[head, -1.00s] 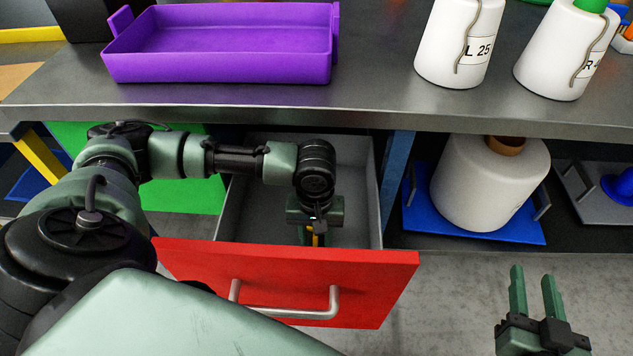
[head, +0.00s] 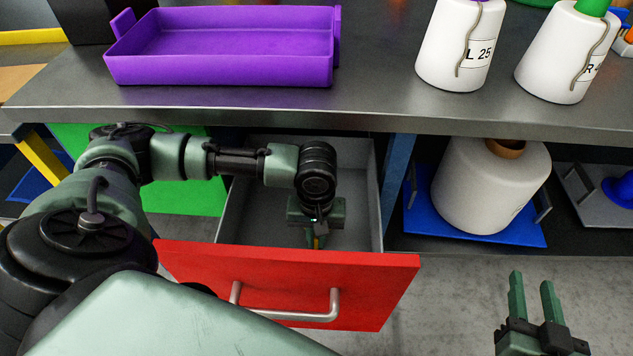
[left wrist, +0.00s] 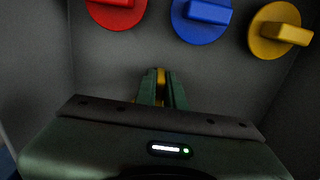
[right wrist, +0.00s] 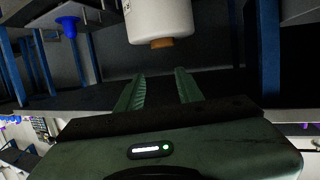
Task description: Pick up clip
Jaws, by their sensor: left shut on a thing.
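My left gripper (head: 317,241) is down inside the open drawer, behind its red front (head: 290,280). In the left wrist view its fingers are shut on a narrow yellow clip (left wrist: 160,84). Most of the clip is hidden between the fingers, and I cannot tell whether it touches the drawer floor. A red piece (left wrist: 115,10), a blue piece (left wrist: 203,18) and a yellow piece (left wrist: 279,32), each a round disc with a bar on top, lie beyond the fingers in the drawer. My right gripper (head: 532,285) is open and empty, out in front of the shelf at lower right.
The grey table (head: 220,112) overhangs the drawer's back. On it stand a purple tray (head: 220,70) and white bobbins (head: 455,35) (head: 560,55). A large white bobbin (head: 485,185) sits on a blue holder (head: 418,205) on the shelf below. Free floor shows right of the drawer.

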